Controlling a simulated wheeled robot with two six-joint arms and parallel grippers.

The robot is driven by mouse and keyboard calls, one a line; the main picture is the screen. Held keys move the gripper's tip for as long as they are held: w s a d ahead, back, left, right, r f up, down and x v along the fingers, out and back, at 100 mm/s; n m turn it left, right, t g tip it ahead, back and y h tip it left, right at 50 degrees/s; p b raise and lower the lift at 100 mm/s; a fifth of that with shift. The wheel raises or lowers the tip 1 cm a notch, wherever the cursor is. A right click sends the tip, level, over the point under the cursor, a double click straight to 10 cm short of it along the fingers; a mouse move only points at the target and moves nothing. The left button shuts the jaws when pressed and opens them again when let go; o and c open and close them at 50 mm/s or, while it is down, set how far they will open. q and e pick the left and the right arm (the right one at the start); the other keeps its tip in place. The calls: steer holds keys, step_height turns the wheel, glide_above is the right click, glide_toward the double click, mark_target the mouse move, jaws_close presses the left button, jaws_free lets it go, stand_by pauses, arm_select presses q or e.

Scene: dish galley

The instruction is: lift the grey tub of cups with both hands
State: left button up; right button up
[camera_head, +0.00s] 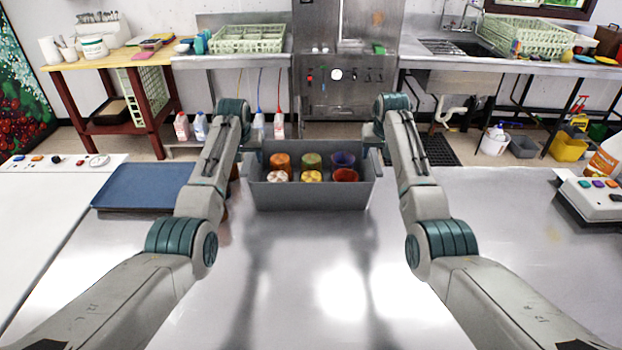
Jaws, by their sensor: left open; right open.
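The grey tub (312,196) stands upright on the steel table, straight ahead of me. It holds several cups in two rows: an orange cup (280,161), a green one (312,160) and a purple one (344,159) at the back, with a whitish cup (278,176), a yellow one (312,176) and a red one (346,175) in front. My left gripper (248,148) is at the tub's left end, and my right gripper (376,146) is at its right end. Both are open and partly hidden by my arms; I cannot tell whether they touch the tub.
A blue tray (142,188) lies left of the tub, partly behind my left arm. A control box (592,196) and an orange-labelled bottle (606,158) stand at the right edge. The steel table (315,270) is clear in front of the tub.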

mark_target(248, 160)
arm_select(q)
steer(key=shift+x, duration=1.5)
arm_select(e)
steer(key=shift+x, duration=1.5)
arm_select(q)
jaws_close()
arm_select(e)
jaws_close()
arm_select(q)
steer(key=shift+r, duration=0.1)
arm_select(e)
steer(key=shift+r, duration=0.1)
